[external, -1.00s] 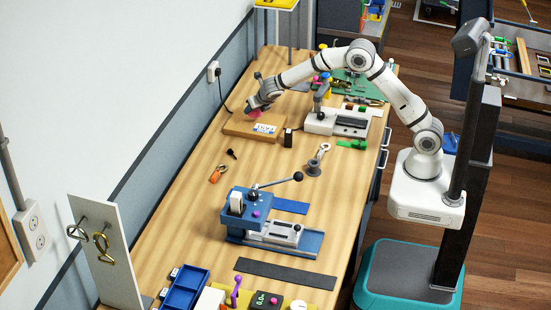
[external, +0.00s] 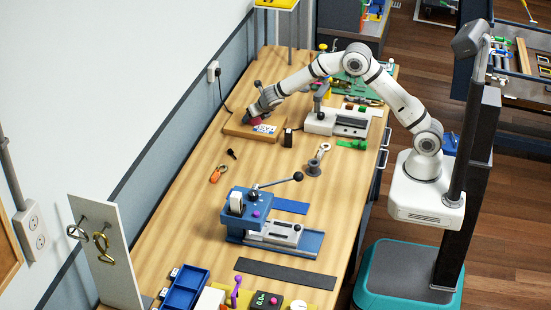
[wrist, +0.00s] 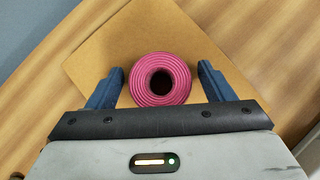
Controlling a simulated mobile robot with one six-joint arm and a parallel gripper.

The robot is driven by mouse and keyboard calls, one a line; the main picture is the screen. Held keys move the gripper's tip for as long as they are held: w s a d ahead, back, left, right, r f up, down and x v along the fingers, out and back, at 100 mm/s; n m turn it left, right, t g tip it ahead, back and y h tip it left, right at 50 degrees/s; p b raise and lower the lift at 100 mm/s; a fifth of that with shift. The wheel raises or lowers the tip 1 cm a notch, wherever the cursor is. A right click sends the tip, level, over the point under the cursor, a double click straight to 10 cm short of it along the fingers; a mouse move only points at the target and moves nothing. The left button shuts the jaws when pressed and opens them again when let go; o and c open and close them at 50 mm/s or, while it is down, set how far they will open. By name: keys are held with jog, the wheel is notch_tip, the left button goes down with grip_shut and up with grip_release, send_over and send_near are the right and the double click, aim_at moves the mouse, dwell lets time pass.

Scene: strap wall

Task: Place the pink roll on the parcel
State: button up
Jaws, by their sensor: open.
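The pink roll (wrist: 182,80) shows end-on in the wrist view, a ribbed ring with a dark hole. It is over the brown parcel (wrist: 100,48) and looks to stand on it, though the contact is hidden. My gripper (wrist: 161,73) is open, one blue finger on each side of the roll, with a gap visible at both sides. In the external view, my gripper (external: 254,117) is low over the parcel (external: 236,130), and the roll (external: 257,122) is mostly hidden by it. A white label with print lies on the parcel's right part.
A small black box (external: 288,137) stands just right of the parcel, and a white device (external: 335,122) farther right. Orange-handled pliers (external: 218,174) lie in front. A blue vise-like machine (external: 268,220) stands nearer. The wall (external: 175,130) runs close along the left.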

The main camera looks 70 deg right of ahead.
jog(key=shift+r, duration=0.1)
jog(key=shift+a+r, duration=0.1)
jog(key=shift+r, duration=0.15)
jog(key=s+a+r+m+g, duration=0.1)
jog(key=s+a+r+m, duration=0.1)
jog(key=s+r+m, duration=0.4)
jog(key=s+a+r+m, duration=0.1)
jog(key=s+a+r, duration=0.1)
jog(key=s+r, duration=0.65)
jog(key=s+a+m+g+y, duration=0.1)
jog(key=s+a+m+y, duration=0.1)
jog(key=s+m, duration=0.8)
jog(key=s+a+m+g+y, duration=0.1)
jog(key=s+m+y, duration=0.1)
jog(key=s+m, duration=0.9)
jog(key=s, duration=1)
jog(key=shift+s+a+f+y, duration=0.15)
jog(key=shift+a+y, duration=0.15)
jog(key=shift+a, duration=0.05)
